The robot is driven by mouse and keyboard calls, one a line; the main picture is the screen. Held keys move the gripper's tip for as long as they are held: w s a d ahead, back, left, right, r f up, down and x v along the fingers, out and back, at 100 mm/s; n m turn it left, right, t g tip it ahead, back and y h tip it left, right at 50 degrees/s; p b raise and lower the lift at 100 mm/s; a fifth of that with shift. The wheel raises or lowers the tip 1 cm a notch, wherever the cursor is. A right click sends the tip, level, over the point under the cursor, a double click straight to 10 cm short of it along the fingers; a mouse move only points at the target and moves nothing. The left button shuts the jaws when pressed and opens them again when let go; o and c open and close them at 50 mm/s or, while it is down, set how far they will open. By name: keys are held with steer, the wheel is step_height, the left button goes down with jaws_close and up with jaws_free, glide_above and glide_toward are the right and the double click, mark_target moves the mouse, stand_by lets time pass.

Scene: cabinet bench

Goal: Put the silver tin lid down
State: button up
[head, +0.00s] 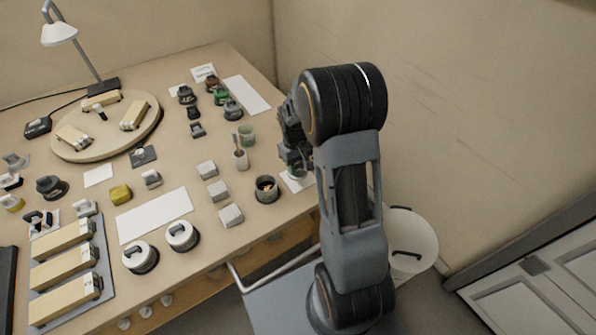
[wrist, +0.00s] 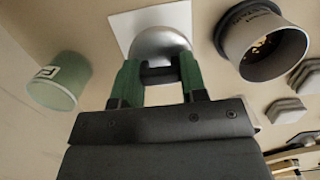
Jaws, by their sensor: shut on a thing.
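The silver tin lid (wrist: 160,42) is a smooth dome with a dark handle, seen in the wrist view in front of my gripper. My gripper (wrist: 158,74) has green fingers on both sides of the handle and is shut on it. The lid is over a white card (wrist: 122,28); I cannot tell whether it touches the card. In the head view my gripper (head: 296,160) is at the right edge of the bench, with the white card (head: 297,184) just below it. The lid is mostly hidden there by my arm.
A pale green cup (wrist: 60,82) stands left of the lid in the wrist view. A dark grey cup with bits inside (wrist: 262,42) stands to the right, with grey hexagonal blocks (wrist: 287,110) beyond. A round bin (head: 412,240) stands on the floor.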

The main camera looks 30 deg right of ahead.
mark_target(298, 172)
steer(key=shift+w+d+f, duration=0.2)
steer(key=shift+w+f, duration=0.05)
steer(key=shift+f, duration=0.15)
steer(key=shift+w+d+f, duration=0.15)
steer(key=shift+w+f, duration=0.05)
steer(key=shift+f, duration=0.2)
steer(key=shift+w+f, duration=0.1)
steer(key=shift+f, duration=1.5)
steer(key=shift+f+b, duration=0.2)
steer(key=shift+b, duration=0.1)
steer(key=o, duration=0.9)
